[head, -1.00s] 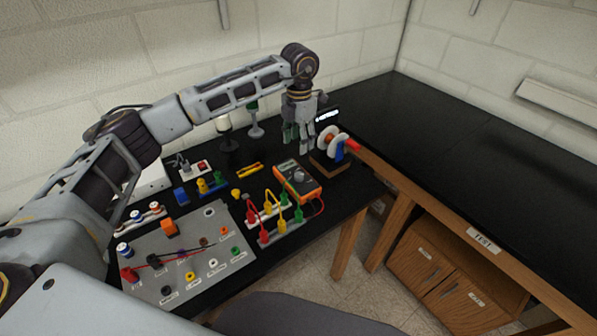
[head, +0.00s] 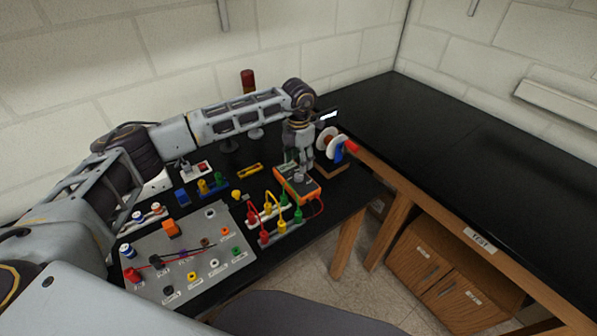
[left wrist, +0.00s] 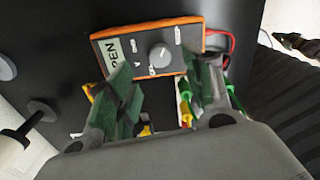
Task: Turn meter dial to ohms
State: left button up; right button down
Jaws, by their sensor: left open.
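The orange and grey meter (head: 297,185) lies on the black bench, and it fills the top middle of the left wrist view (left wrist: 110,57). Its pale round dial (left wrist: 160,56) shows there with a pointer mark and printed labels around it, including a V; the small lettering is hard to read. My left gripper (head: 299,174) points down just above the meter, partly hiding its face in the head view. In the left wrist view its green-padded fingers (left wrist: 165,85) are apart, one on each side below the dial, with nothing between them.
A spool stand (head: 328,150) is close behind the meter on the right. Yellow and red leads on a terminal strip (head: 283,230) stand in front of it. A grey panel (head: 200,257) with coloured jacks lies at left. The right bench (head: 470,170) is clear.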

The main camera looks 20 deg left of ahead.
aim_at(299, 175)
pick_arm(q)
jog(key=shift+f+p, duration=0.55)
jog(key=shift+f, duration=2.55)
jog(key=c, duration=1)
